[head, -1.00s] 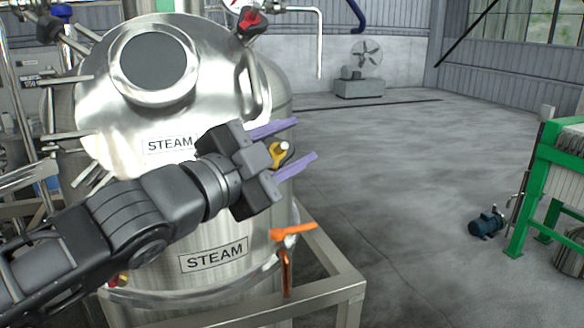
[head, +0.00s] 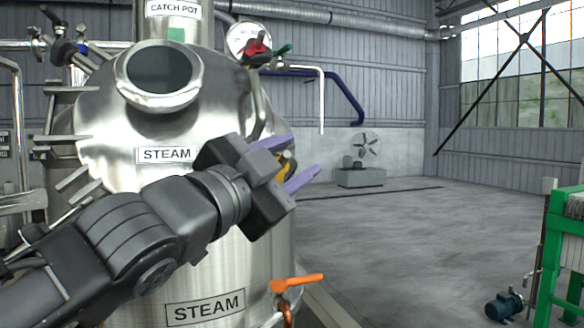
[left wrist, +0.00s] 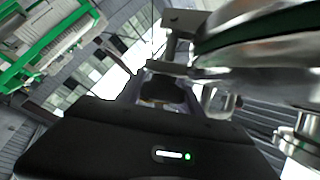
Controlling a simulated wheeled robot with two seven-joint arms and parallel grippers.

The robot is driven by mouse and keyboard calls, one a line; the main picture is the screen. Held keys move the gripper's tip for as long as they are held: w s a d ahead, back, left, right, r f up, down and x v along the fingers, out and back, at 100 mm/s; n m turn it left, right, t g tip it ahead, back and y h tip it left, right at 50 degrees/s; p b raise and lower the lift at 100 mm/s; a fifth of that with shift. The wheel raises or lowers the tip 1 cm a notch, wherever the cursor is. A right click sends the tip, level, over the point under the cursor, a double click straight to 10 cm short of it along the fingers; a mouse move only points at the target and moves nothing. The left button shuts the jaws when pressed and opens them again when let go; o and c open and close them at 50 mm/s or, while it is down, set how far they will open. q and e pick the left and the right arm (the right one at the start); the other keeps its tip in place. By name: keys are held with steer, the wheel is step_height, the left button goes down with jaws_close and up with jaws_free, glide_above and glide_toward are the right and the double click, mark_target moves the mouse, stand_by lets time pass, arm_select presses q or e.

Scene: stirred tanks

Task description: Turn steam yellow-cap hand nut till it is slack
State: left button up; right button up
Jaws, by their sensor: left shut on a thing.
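The steel tank marked STEAM (head: 262,215) fills the left half of the head view. My left gripper (head: 304,156) reaches across its front to the right side of the lid. Its purple fingers are around the steam yellow-cap hand nut (head: 286,166), and the gripper is shut on it. Only part of the yellow cap shows between the fingers; the rest is hidden. In the left wrist view, a dark rounded thing (left wrist: 160,90) sits between the fingers beyond the black gripper body; I cannot tell its details. My right gripper is in neither view.
An orange-handled valve (head: 297,283) sticks out at the tank's lower right. A gauge (head: 246,38) and a red-handled valve (head: 256,51) stand above the lid. A green frame (head: 556,255) and a blue motor (head: 503,305) are at the right. The floor between is clear.

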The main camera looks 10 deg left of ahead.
arm_select(q)
steer(key=o, duration=1.4)
steer(key=shift+c, duration=0.2)
